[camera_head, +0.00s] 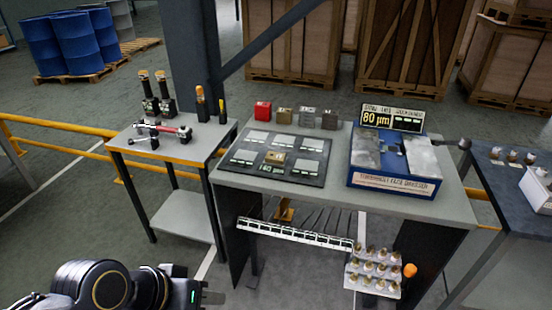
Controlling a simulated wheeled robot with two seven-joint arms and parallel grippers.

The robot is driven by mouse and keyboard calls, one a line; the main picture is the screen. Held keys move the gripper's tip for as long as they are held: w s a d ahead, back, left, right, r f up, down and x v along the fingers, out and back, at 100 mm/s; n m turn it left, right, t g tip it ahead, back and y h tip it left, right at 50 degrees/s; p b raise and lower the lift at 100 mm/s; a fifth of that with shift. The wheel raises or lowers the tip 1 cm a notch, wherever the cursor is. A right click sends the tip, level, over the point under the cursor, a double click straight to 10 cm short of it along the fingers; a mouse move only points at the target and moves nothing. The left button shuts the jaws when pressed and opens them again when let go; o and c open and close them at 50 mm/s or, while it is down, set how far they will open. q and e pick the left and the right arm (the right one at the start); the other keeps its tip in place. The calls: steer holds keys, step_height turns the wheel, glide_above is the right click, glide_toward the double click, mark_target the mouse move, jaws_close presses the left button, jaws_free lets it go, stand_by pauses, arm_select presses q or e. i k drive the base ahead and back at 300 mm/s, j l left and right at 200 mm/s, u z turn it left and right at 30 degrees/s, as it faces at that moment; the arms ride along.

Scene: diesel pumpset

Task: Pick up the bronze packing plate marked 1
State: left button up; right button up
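Several small plate-like pieces are in view, but their markings are too small to read. A bronze-coloured piece (276,157) lies on the dark board (246,177) on the middle table, among pale grey plates. A bronze-brown block (285,115) stands behind the board, between a red block (263,111) and a grey block (307,116). I cannot tell which one is marked 1. My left gripper (208,297) is at the bottom edge, low and well in front of the table, touching none of these. Its finger opening is unclear. My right gripper is out of view.
A blue box reading "80 µm" (393,184) occupies the table's right. A white-labelled rack (292,235) and stepped holder (371,277) sit below the front edge. A side table (187,152) with tools stands left; a dark bench (506,192) stands right. Yellow rails (68,144) run behind.

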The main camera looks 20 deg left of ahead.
mark_target(274, 158)
steer(key=z, duration=0.45)
steer(key=i+j+z, duration=0.15)
steer(key=j+z, duration=0.3)
steer(key=j, duration=0.25)
steer(key=j+z, duration=0.45)
steer(key=j, duration=0.3)
steer(key=k+j+z, duration=0.15)
steer(key=j, duration=1.7)
steer(key=i, duration=0.05)
